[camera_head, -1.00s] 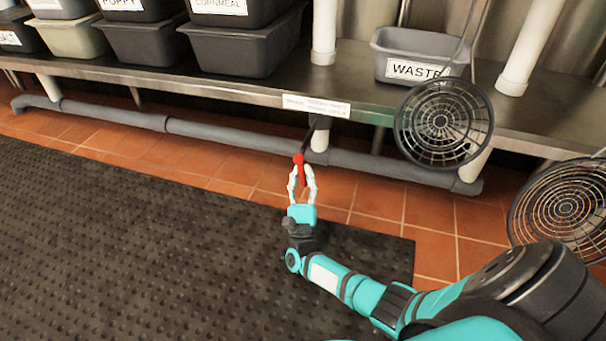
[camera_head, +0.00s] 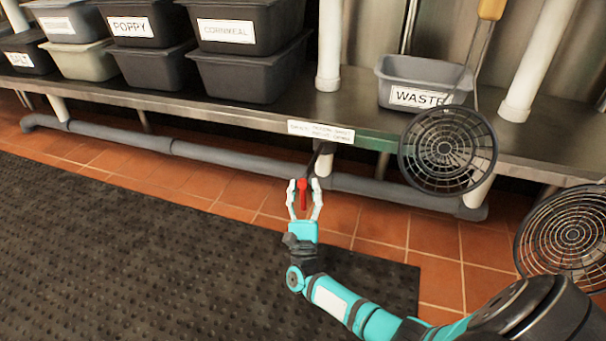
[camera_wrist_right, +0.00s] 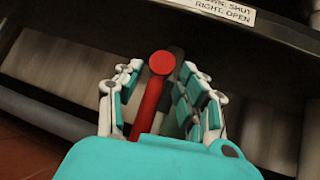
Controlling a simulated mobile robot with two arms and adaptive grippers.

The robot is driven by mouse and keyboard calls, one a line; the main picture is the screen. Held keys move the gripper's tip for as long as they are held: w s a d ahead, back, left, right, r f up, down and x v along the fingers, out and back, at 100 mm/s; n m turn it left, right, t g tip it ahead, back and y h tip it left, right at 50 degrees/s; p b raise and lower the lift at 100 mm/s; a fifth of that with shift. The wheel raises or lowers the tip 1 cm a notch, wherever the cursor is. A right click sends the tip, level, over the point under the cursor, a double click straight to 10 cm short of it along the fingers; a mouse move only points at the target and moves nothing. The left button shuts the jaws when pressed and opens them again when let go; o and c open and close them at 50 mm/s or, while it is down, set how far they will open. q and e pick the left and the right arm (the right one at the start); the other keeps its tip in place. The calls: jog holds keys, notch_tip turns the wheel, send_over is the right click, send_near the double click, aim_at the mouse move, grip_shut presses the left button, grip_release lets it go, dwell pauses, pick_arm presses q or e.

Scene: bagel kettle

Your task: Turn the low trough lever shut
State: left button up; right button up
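The trough lever has a red handle (camera_head: 303,196) with a round red knob at its upper end, below the shelf's front edge near the grey pipe. In the right wrist view the red handle (camera_wrist_right: 148,106) runs down from the knob, between my fingers. My right gripper (camera_head: 303,184) is open, one finger on each side of the handle, with gaps beside it. The right gripper (camera_wrist_right: 161,75) partly hides the lever's lower end. A white label (camera_head: 321,131) above the lever reads partly "SHUT" and "RIGHT: OPEN" in the wrist view. My left gripper is not in view.
A grey pipe (camera_head: 235,161) runs low under the steel shelf (camera_head: 215,112). A round wire strainer (camera_head: 447,150) hangs right of the lever; another (camera_head: 568,235) is farther right. A black mat (camera_head: 130,255) covers the floor at left. The waste bin (camera_head: 420,82) stands on the shelf.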

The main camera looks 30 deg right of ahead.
notch_tip(320, 180, up, 6)
jog(key=shift+a+r, duration=0.15)
dwell(0.6)
